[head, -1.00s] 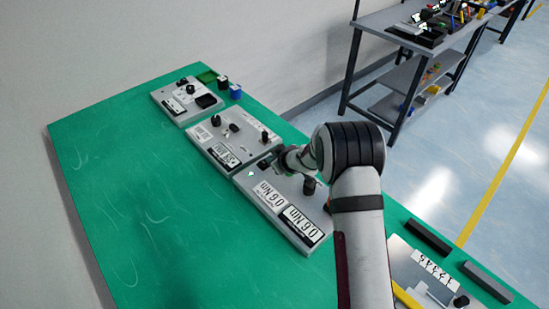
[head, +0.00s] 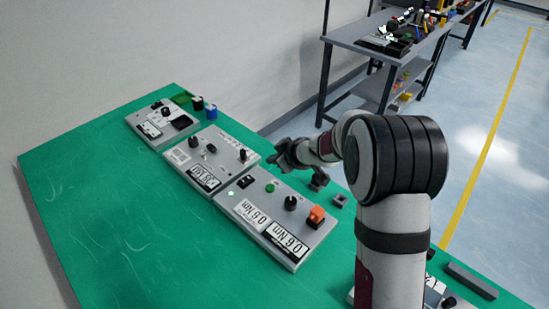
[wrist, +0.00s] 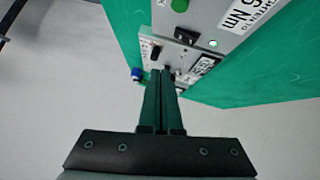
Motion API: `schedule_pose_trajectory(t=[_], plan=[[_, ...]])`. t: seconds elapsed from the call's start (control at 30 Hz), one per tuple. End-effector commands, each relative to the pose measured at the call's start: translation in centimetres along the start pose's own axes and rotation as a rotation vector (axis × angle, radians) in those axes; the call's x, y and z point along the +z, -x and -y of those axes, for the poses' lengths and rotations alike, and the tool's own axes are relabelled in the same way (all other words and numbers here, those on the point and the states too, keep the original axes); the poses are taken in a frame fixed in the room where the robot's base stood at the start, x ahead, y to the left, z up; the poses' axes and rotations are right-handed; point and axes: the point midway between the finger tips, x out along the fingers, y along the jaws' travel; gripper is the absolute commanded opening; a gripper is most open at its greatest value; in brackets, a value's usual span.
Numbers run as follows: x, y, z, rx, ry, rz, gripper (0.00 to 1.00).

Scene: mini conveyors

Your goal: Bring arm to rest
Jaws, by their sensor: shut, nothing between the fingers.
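My gripper (head: 277,159) is above the far right edge of the green table (head: 130,230), beside the control panels. In the wrist view its two fingers (wrist: 165,72) are pressed together with nothing between them. It looks clear of the panels, though its exact height is hard to tell. My arm comes in from the lower right and hides part of the table behind it.
The panel with 0.6 Nm labels (head: 238,207) has an orange knob and a black knob. A middle panel (head: 184,158) and a far panel (head: 148,128) stand beyond it. A grey bar (head: 472,280) lies at lower right. The table's left side is clear.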

Motion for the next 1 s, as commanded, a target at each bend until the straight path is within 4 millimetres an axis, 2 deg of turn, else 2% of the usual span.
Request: schedule_pose_trajectory(t=[0.47, 0.57, 0.63, 0.67, 0.7, 0.77, 0.8, 0.87, 0.9, 0.97, 1.0], plan=[[0.0, 0.3, -0.1, 0.0, 0.0, 0.0, 0.0], [-0.4, 1.4, -1.1, 0.058, -0.025, 0.002, 0.0], [-0.8, 4.7, -3.6, 0.208, -0.109, 0.021, 0.0], [-0.6, 7.0, -4.8, 0.296, -0.168, 0.043, 0.0], [0.5, 10.6, -5.9, 0.416, -0.272, 0.09, 0.0], [3.6, 16.3, -5.5, 0.555, -0.453, 0.198, 0.0], [6.0, 19.5, -3.9, 0.606, -0.579, 0.278, 0.0], [9.4, 23.4, 0.0, 0.623, -0.759, 0.401, 0.0], [11.3, 25.3, 3.2, 0.601, -0.869, 0.477, 0.0], [13.3, 27.5, 8.4, 0.535, -1.015, 0.578, 0.0], [14.2, 28.5, 11.8, 0.475, -1.098, 0.635, 0.0]])
